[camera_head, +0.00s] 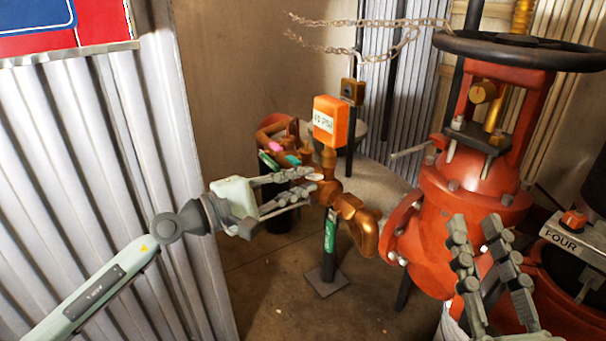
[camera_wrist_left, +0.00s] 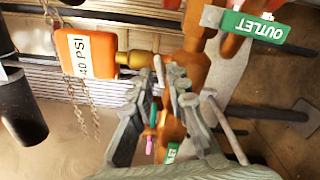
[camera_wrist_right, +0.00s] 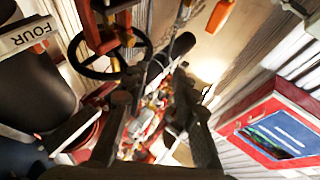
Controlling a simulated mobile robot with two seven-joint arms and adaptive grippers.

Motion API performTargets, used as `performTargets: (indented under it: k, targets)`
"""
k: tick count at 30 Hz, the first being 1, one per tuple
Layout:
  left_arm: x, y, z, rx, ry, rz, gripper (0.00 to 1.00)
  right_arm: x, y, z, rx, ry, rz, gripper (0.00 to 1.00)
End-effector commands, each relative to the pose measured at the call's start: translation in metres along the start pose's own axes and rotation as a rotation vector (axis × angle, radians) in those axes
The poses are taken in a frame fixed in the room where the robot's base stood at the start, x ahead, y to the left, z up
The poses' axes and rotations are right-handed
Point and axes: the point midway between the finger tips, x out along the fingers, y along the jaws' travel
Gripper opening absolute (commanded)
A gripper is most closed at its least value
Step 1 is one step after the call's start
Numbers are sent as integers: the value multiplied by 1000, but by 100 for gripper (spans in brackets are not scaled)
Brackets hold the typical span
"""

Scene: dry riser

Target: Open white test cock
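The white test cock (camera_head: 315,177) is a small pale handle on the brass pipe assembly below the orange tag, mostly hidden by my left fingertips. It shows as a pale lever in the left wrist view (camera_wrist_left: 159,70). My left gripper (camera_head: 312,182) reaches in from the left, its fingers partly open with one on each side of the lever. I cannot tell whether they touch it. Pink (camera_head: 274,147) and green (camera_head: 293,160) handles sit just behind the upper finger. My right gripper (camera_head: 476,224) is open and empty in front of the red valve.
An orange pressure tag (camera_head: 329,122) stands just above the cock. A green outlet sign (camera_head: 330,234) hangs below. The large red valve (camera_head: 466,190) with its black handwheel (camera_head: 520,48) fills the right. A corrugated wall (camera_head: 100,150) is at the left. Chains (camera_head: 365,50) hang behind.

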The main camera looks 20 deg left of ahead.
Motion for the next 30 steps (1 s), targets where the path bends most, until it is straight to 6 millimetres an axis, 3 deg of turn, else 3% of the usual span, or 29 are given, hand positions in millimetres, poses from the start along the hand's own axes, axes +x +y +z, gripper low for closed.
performTargets:
  k: [11,15,30]
  targets:
    - [8,-1,0,-1,0,-1,16,-1,-1,6,2,-35,-1,28]
    - [8,-1,0,-1,0,0,0,-1,-1,6,2,-34,-1,28]
    - [7,0,0,-51,0,-1,0,0,-1,8,3,-64,-1,28]
